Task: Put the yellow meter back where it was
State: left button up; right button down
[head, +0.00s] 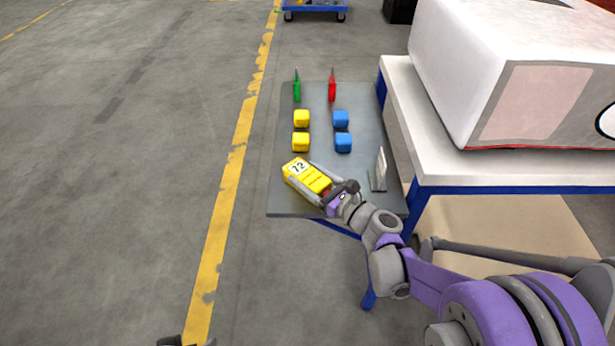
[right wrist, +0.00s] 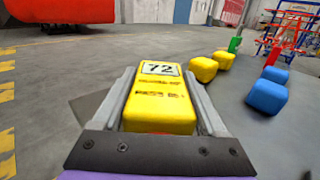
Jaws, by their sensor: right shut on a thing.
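The yellow meter (head: 306,176) has a white display reading 72 and lies at the front left of the small grey table (head: 285,205). My right gripper (head: 319,181) has its fingers along both sides of it and is shut on it. In the right wrist view the meter (right wrist: 160,95) sits between the two fingers (right wrist: 158,100), display end pointing away. Whether it touches the tabletop is hard to tell. At the bottom edge of the head view a small dark part shows, perhaps my left gripper, too little to judge.
Two yellow cubes (head: 301,142) and two blue cubes (head: 343,142) stand behind the meter. A green piece (head: 297,91) and a red piece (head: 332,90) stand at the back. A whitish upright plate (head: 380,169) is right of the gripper. A white table (head: 440,165) bears a large white nosecone (head: 480,70).

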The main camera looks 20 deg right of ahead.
jog(key=shift+f, duration=0.15)
grip_release()
